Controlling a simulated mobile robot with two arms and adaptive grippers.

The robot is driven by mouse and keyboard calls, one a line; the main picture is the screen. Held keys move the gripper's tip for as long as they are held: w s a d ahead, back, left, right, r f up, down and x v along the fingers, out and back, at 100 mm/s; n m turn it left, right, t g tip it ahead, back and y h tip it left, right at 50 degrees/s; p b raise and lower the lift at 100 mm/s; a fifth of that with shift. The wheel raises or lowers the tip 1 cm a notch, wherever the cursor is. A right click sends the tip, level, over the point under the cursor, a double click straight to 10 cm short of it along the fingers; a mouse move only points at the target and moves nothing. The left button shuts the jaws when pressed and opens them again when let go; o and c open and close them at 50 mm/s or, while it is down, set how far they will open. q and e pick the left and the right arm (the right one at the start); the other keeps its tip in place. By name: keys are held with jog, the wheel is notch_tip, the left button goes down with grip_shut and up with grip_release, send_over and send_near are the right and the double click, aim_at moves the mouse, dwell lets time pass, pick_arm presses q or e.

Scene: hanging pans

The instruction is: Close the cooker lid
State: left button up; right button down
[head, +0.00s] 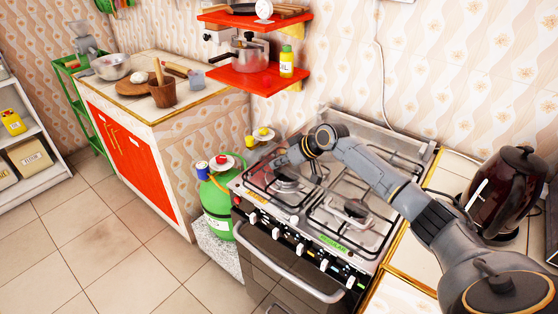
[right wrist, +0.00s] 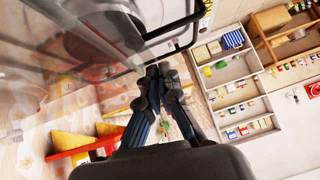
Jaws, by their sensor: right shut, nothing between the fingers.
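The cooker (head: 300,235) stands against the tiled wall with its burners and pan grates uncovered. Its clear glass lid (head: 372,130) stands raised along the back edge. My right arm reaches across the cooker top from the right. My right gripper (head: 280,160) is shut and empty above the back left burner, in front of the raised lid. In the right wrist view the shut fingers (right wrist: 162,76) point up beside a glassy panel and a dark bar; I cannot tell if they touch. My left gripper is not in view.
A green gas cylinder (head: 217,205) stands left of the cooker. A red shelf (head: 245,82) with a pot and a bottle hangs above it. A dark kettle (head: 507,190) is on the right counter. The floor in front is clear.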

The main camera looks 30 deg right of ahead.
jog(key=r+p, duration=0.1)
jog(key=r, duration=0.1)
jog(key=r+p, duration=0.2)
jog(key=shift+s+d+r, duration=0.1)
jog(key=shift+s+d, duration=0.1)
jog(key=a+b+v, duration=0.1)
jog(key=b+v, duration=0.1)
jog(key=v, duration=0.6)
jog(key=s+a+f+n+g, duration=0.2)
jog(key=s+a+f+g, duration=0.1)
jog(key=s+a+f, duration=1.3)
jog(key=s+f+m+g+h, duration=0.1)
jog(key=s+m+h, duration=0.1)
jog(key=s, duration=0.8)
jog(key=s+f+m+g+h, duration=0.1)
jog(key=s+f+m+h, duration=0.1)
jog(key=s, duration=0.7)
notch_tip(320, 180, down, 25)
jog(key=s+g, duration=0.1)
jog(key=s, duration=0.1)
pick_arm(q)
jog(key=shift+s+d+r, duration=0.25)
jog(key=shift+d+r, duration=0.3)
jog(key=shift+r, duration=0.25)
pick_arm(e)
jog(key=s+d+f, duration=0.2)
jog(key=s+f, duration=0.6)
jog(key=s+d+f+g, duration=0.1)
jog(key=s+d+f, duration=0.1)
jog(key=s+f, duration=0.7)
